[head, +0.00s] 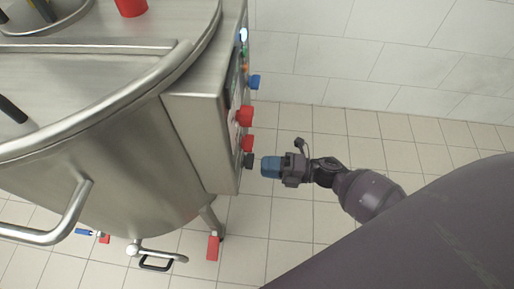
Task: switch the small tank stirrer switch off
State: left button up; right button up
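The steel tank (130,150) fills the left of the head view, with a steel control box (205,125) on its right side. The panel faces right and shows nearly edge-on. A blue knob (254,82), a red knob (244,116), a second red knob (247,143) and a dark knob (249,161) stick out from it. I cannot read which one is the stirrer switch. My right gripper (268,167), with blue fingertips, is just right of the dark knob, with a small gap between. Its fingers overlap in this view, so their opening is unclear. My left gripper is not in view.
Small lights (243,35) sit at the panel's top. A steel handle (75,215) and a valve (155,255) stick out low on the tank. A tiled wall (380,50) stands behind. The tiled floor (290,125) between panel and wall looks clear.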

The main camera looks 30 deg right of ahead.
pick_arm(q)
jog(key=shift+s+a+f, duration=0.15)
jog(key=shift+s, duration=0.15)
pick_arm(e)
jog(key=v, duration=0.6)
jog(key=shift+s+d, duration=0.25)
